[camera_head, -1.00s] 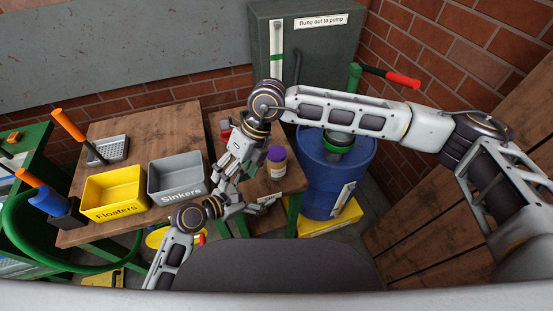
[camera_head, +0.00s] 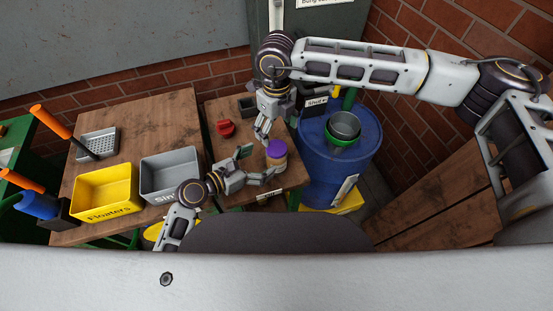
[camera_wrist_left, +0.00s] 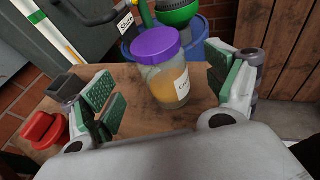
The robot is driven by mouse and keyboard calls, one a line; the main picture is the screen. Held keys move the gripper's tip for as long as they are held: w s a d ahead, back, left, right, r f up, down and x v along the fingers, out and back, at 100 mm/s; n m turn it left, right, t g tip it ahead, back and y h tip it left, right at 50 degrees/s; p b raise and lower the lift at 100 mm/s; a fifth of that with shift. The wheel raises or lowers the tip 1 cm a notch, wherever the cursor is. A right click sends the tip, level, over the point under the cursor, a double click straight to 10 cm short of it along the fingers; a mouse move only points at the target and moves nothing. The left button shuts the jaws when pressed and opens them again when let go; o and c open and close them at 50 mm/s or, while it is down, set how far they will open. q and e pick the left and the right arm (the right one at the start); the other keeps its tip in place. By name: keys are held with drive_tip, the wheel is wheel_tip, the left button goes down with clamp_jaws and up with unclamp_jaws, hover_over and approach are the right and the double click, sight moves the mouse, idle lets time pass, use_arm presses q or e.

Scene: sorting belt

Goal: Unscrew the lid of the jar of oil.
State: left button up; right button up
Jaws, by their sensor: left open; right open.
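The jar of oil (camera_head: 276,160) stands upright on the small wooden table, with a purple lid (camera_head: 277,148) on it. In the left wrist view the jar (camera_wrist_left: 168,84) shows amber contents and a white label, and its purple lid (camera_wrist_left: 156,46) is on top. My left gripper (camera_head: 258,167) is open, and in the left wrist view its green-padded fingers (camera_wrist_left: 165,95) spread to either side of the jar, without visible contact. My right gripper (camera_head: 263,135) points down from above, just left of and behind the lid. It is open and apart from the lid.
A red object (camera_head: 225,128) lies on the small table left of the jar. A blue barrel (camera_head: 318,170) with a green funnel stands right of the table. The grey Sinkers bin (camera_head: 150,176) and yellow Floaters bin (camera_head: 85,196) are on the left.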

sight(276, 153)
use_arm(q)
drive_tip(key=shift+w+d+f, duration=0.1)
drive_tip(key=shift+w, duration=0.05)
drive_tip(key=shift+x, duration=3.55)
clamp_jaws()
use_arm(e)
drive_tip(key=shift+f, duration=0.15)
drive_tip(key=shift+f, duration=3.9)
drive_tip(key=shift+c, duration=0.3)
